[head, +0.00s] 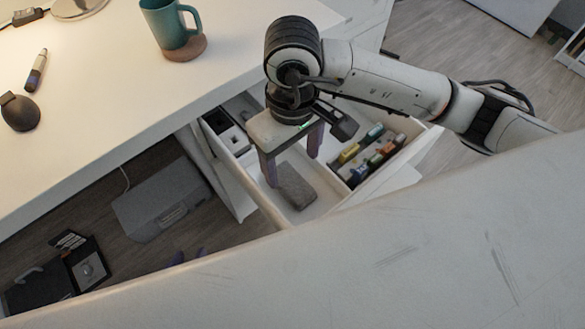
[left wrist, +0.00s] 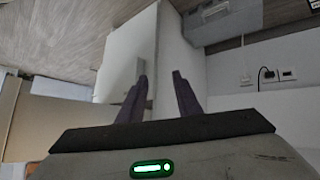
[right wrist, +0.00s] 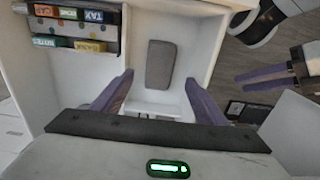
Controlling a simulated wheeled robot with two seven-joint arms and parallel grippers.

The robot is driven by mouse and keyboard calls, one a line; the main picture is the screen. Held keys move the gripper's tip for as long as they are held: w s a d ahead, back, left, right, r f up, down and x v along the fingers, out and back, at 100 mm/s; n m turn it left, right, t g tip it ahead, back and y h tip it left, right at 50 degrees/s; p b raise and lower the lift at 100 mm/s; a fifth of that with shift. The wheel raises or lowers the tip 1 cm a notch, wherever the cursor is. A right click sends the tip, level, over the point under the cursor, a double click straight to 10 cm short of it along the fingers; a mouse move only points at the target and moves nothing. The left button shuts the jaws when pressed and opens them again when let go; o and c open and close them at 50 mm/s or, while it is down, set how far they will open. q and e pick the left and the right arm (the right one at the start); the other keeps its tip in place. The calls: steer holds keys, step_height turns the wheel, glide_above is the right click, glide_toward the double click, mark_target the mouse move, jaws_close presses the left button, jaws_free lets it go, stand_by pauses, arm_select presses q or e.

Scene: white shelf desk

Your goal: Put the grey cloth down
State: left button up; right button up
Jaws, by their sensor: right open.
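The grey cloth (head: 295,187) is a small folded dark-grey pad lying flat on the floor of the open white drawer (right wrist: 191,90). It also shows in the right wrist view (right wrist: 161,64), ahead of the fingers. My right gripper (head: 291,165) points down into the drawer, open and empty, with its fingertips apart from the cloth. My left gripper (left wrist: 160,78) is open and empty, away from the drawer. Only its purple fingertips show low in the head view (head: 187,257), behind a pale foreground surface. It also shows at the right of the right wrist view (right wrist: 265,78).
Labelled coloured boxes (head: 368,152) fill the drawer's right compartment; dark items (head: 226,130) sit in its left one. A teal mug (head: 172,25) stands on a brown coaster (head: 187,48) on the white desktop (head: 100,90). A grey case (head: 163,200) lies on the floor below.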

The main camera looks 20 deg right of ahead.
steer(key=shift+r, duration=1.9)
steer(key=shift+r, duration=0.1)
